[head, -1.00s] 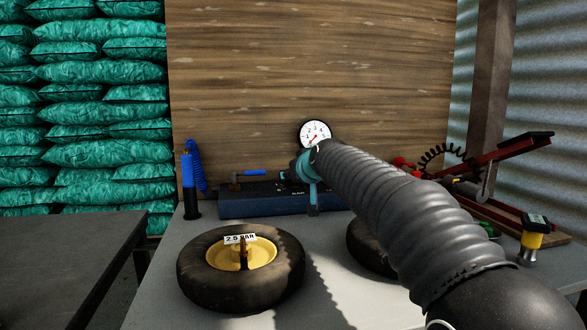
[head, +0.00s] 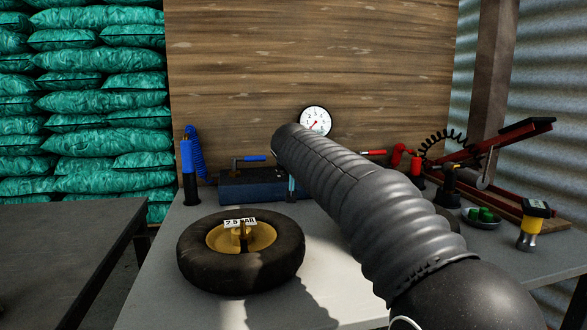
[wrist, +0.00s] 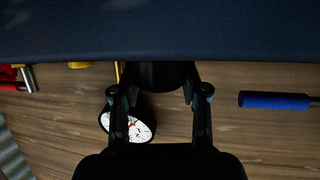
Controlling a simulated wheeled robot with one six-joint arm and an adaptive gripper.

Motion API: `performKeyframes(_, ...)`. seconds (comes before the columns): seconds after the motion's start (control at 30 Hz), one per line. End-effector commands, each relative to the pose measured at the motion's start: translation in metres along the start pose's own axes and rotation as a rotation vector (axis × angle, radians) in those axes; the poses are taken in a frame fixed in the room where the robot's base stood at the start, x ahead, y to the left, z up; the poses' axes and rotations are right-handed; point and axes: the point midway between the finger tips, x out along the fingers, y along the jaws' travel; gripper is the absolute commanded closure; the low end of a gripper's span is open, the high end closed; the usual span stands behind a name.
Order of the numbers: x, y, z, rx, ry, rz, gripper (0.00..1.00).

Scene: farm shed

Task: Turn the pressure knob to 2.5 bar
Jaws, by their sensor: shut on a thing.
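A round white pressure gauge (head: 315,121) with a red needle stands at the back of the bench before the wooden panel. Its needle points to the lower left in the head view; the exact reading is too small to tell. In the wrist view the gauge (wrist: 130,125) is beside the left finger, partly covered. A dark round knob (wrist: 162,76) lies between my fingers, below a dark blue housing (wrist: 160,30). My gripper (wrist: 157,88) is shut on this knob. In the head view my arm hides the knob and most of the gripper.
A tyre with a yellow hub (head: 240,268) lies front left with a "2.5 BAR" tag (head: 240,222). Blue-handled (head: 254,158) and red-handled (head: 373,152) levers flank the arm. A bowl (head: 481,218), a yellow-black tool (head: 530,228) and a red tool stand right.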

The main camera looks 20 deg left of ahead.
Motion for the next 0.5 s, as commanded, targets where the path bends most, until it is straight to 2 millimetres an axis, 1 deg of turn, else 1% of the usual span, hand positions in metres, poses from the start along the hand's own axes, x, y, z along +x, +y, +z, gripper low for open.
performKeyframes(0.07, 0.0014, -0.0012, 0.0031, 0.007, -0.001, 0.013, 0.91)
performKeyframes(0.5, 0.0003, -0.0005, 0.0012, 0.020, -0.003, 0.043, 0.91)
